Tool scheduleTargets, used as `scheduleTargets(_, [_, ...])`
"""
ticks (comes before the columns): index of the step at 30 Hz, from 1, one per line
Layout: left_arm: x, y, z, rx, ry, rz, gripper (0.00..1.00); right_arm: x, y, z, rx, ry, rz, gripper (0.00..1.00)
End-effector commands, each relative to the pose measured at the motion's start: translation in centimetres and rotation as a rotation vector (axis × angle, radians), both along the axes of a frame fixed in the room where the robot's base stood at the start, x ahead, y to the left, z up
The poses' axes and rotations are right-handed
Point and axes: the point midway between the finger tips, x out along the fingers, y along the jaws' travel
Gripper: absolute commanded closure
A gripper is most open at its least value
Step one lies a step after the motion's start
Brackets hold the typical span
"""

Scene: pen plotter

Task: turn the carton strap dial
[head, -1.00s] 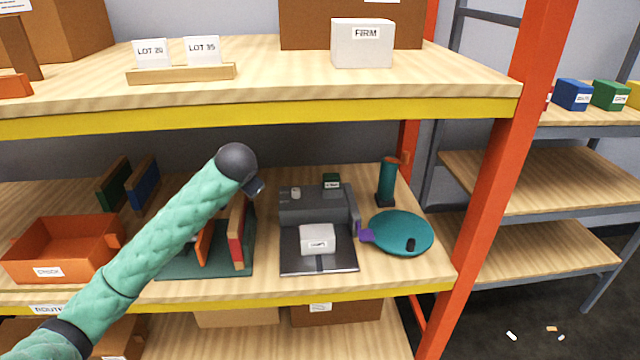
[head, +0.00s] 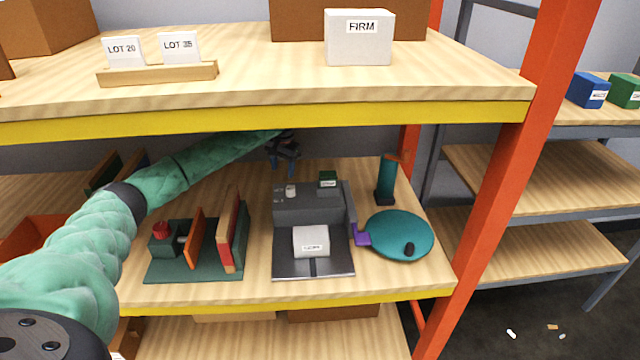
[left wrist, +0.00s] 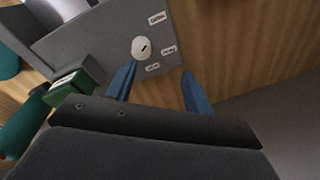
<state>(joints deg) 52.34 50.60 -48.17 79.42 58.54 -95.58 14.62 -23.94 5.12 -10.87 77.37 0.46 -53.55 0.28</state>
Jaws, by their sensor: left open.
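The dial (head: 291,190) is a small white round knob on top of the grey machine (head: 318,206) on the middle shelf. In the left wrist view the dial (left wrist: 141,47) has a short dark mark and several small white labels around it; the labels are too small to read surely. My left gripper (head: 284,170) is open and empty, above and behind the dial. In the left wrist view its blue fingers (left wrist: 159,72) point toward the machine top. The dial lies near the left fingertip, not clearly between the fingers; contact cannot be told. My right gripper is not in view.
A green block (head: 328,180) sits on the machine, right of the dial. A teal disc (head: 398,234) and teal post (head: 386,182) stand right. A green stand with a red knob (head: 162,229) is left. The yellow-edged upper shelf (head: 270,113) overhangs.

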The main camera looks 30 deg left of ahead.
Motion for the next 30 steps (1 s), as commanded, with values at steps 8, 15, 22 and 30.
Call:
scheduleTargets(8, [-0.5, -0.8, -0.7, -0.117, 0.039, 0.116, 0.48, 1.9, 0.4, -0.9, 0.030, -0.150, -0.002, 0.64])
scheduleTargets(15, [-0.5, -0.8, -1.3, -0.116, 0.035, 0.159, 0.48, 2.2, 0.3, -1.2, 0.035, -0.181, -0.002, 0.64])
scheduleTargets(22, [-0.5, -0.9, -4.0, -0.115, 0.036, 0.158, 0.48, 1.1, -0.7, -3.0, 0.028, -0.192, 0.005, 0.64])
scheduleTargets(30, [-0.5, -0.9, -7.2, -0.115, 0.035, 0.157, 0.48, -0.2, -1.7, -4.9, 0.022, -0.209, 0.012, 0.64])
